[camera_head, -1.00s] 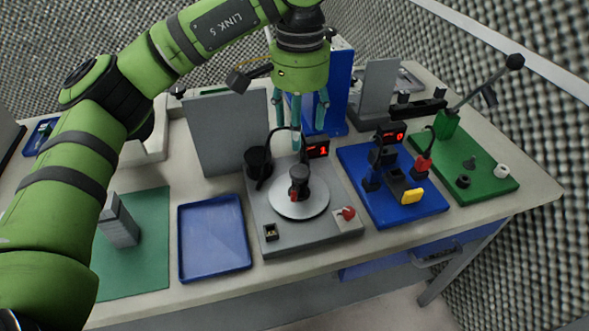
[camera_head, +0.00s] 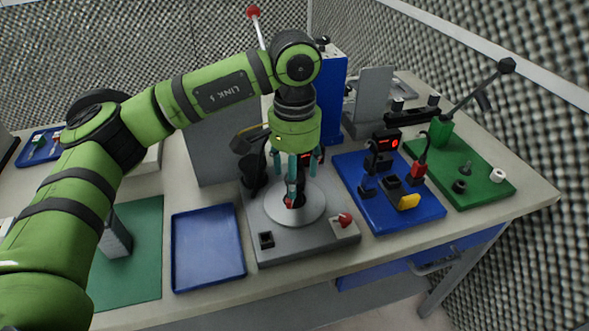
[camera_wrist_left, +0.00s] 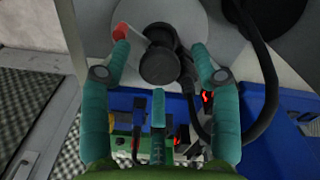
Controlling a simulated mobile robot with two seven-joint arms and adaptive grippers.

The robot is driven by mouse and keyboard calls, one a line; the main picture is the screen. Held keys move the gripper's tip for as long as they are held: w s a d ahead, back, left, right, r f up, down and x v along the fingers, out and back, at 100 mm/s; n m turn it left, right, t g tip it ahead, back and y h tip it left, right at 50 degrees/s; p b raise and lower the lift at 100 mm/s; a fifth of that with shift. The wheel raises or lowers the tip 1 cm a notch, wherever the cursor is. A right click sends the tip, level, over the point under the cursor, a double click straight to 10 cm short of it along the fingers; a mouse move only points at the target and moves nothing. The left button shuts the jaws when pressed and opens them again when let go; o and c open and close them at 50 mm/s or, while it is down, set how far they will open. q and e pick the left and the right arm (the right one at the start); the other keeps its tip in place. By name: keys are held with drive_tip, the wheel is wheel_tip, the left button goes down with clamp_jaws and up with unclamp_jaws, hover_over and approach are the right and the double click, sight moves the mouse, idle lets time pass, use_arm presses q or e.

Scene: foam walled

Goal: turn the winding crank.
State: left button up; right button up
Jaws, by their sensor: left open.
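A round pale disc (camera_head: 309,212) sits on a grey base (camera_head: 283,241) in the middle of the bench. On it stands a black hub with a red-tipped part, which looks like the winding crank (camera_head: 289,202). In the left wrist view the black hub (camera_wrist_left: 158,66) lies between the finger ends, with a red tip (camera_wrist_left: 121,33) off to its upper left. My left gripper (camera_head: 294,176) points down over the hub, open, its teal fingers around it and largely hiding it. I cannot tell whether they touch it. My right gripper is not in view.
A red knob (camera_head: 344,219) is at the base's right corner. A black cable (camera_wrist_left: 262,75) runs close beside the fingers. A grey upright panel (camera_head: 218,149) stands behind left, a blue unit (camera_head: 329,100) behind. An empty blue tray (camera_head: 207,249) lies left, a blue board (camera_head: 405,213) right.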

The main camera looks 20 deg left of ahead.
use_arm(q)
drive_tip(key=c, duration=1.1)
drive_tip(key=shift+c, duration=0.2)
drive_tip(key=shift+f+n+b, duration=0.1)
drive_tip(key=shift+n+b, duration=0.25)
drive_tip(key=shift+n, duration=0.15)
